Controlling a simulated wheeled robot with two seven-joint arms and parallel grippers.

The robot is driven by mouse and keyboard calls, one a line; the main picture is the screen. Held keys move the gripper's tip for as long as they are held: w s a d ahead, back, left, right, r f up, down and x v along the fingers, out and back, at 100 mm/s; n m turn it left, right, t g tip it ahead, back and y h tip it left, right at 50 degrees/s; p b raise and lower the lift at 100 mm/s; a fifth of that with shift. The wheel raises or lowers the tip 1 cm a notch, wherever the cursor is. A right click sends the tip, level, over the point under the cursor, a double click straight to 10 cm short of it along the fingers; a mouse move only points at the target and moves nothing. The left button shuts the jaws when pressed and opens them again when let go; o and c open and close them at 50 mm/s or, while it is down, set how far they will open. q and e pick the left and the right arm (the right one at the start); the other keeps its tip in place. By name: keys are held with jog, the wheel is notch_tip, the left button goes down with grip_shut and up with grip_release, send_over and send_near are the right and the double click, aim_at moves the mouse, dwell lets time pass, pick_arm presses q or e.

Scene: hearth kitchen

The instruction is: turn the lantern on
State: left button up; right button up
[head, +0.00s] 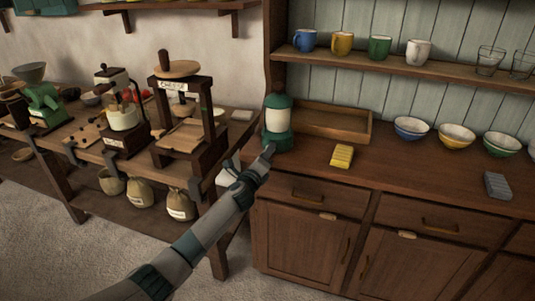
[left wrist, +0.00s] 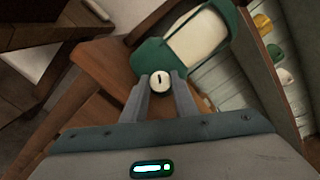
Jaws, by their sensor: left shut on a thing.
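The lantern (head: 278,115), with a green cap and base and a cream globe, stands upright at the left end of the wooden counter. It also shows tilted in the left wrist view (left wrist: 200,45). No clear glow shows in its globe. My left gripper (head: 268,151) is at the lantern's base. In the left wrist view its two fingers (left wrist: 160,88) are shut on a small round cream knob (left wrist: 160,80) with a dark mark, at the front of the base. My right gripper is not in view.
A wooden tray (head: 335,136) sits right of the lantern, with a yellow sponge-like block (head: 342,156) in front. Bowls (head: 411,128) stand farther right, and mugs (head: 342,44) on the shelf above. A cheese press (head: 185,115) stands on the left table. The counter's front edge is below my gripper.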

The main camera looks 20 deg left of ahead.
pick_arm(q)
jog(key=n, duration=0.6)
jog(key=shift+f+n, duration=0.15)
jog(key=shift+n, duration=0.25)
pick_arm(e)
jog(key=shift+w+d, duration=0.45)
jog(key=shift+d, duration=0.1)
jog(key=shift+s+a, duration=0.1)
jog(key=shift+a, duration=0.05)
